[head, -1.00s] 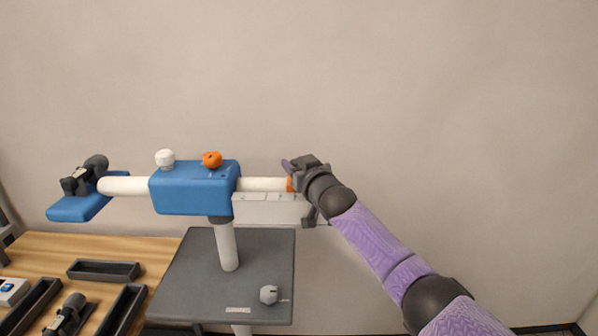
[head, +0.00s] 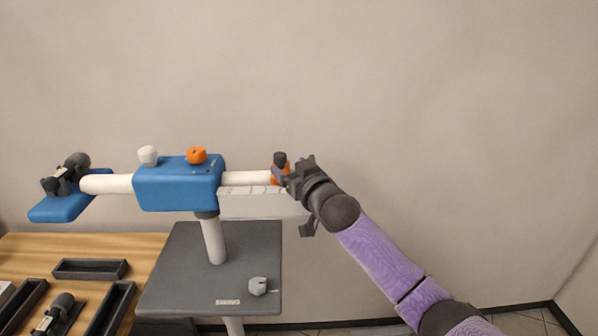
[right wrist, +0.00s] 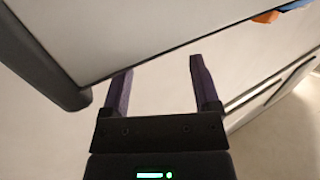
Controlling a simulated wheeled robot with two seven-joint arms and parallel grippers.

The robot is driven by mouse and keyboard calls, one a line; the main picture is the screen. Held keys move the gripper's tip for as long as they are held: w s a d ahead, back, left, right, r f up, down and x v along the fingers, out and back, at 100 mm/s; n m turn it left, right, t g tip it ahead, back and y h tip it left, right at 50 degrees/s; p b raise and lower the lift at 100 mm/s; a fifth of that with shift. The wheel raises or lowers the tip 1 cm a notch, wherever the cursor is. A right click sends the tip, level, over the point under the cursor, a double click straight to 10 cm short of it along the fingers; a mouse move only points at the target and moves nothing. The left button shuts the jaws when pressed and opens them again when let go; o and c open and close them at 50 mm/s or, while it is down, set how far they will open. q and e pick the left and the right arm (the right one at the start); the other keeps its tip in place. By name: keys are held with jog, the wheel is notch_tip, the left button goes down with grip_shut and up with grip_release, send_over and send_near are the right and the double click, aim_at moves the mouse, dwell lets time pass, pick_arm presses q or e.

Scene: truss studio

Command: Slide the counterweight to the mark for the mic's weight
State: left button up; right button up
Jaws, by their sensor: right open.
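A white boom runs level through a blue block (head: 178,186). An orange collar with a dark knob (head: 280,160), which looks like the counterweight, sits at the boom's right end, partly hidden by my right gripper. A pale plate with tick marks (head: 262,205) hangs below the boom's right part. A dark mic (head: 68,172) lies on a blue plate at the left end. My right gripper (head: 280,173) is open at the collar; whether it touches is unclear. In the right wrist view its purple fingers (right wrist: 160,75) are apart with nothing seen between them. My left gripper is not in view.
White (head: 148,155) and orange (head: 196,155) knobs top the block. Its post stands on a grey platform (head: 180,265) with a small grey part (head: 258,286). A wooden table (head: 130,247) at left holds dark trays (head: 90,268). The wall behind is bare.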

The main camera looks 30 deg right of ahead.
jog(key=s, duration=0.4)
jog(key=shift+s+a, duration=0.1)
jog(key=shift+a, duration=0.1)
jog(key=s+a+f+g+b, duration=0.15)
jog(key=s+f+g, duration=0.35)
jog(key=f, duration=1.3)
jog(key=s+f+g+b, duration=0.3)
jog(key=s+f, duration=0.3)
jog(key=f, duration=1.2)
jog(key=s+a+f+n+g+b, duration=0.1)
jog(key=s+a+f+g, duration=0.2)
jog(key=s+f, duration=0.65)
jog(key=s+a+f+n+g+b, duration=0.1)
jog(key=s+a+f+g+b, duration=0.2)
jog(key=s+f, duration=0.6)
jog(key=s+a+f+g, duration=0.1)
jog(key=s+a+f, duration=0.1)
jog(key=s, duration=0.6)
jog(key=s+a+f+n+g+y, duration=0.1)
jog(key=s+a, duration=0.3)
jog(key=s, duration=0.4)
jog(key=shift+s+f+g, duration=0.15)
jog(key=shift+f+g, duration=0.2)
jog(key=shift+g, duration=0.35)
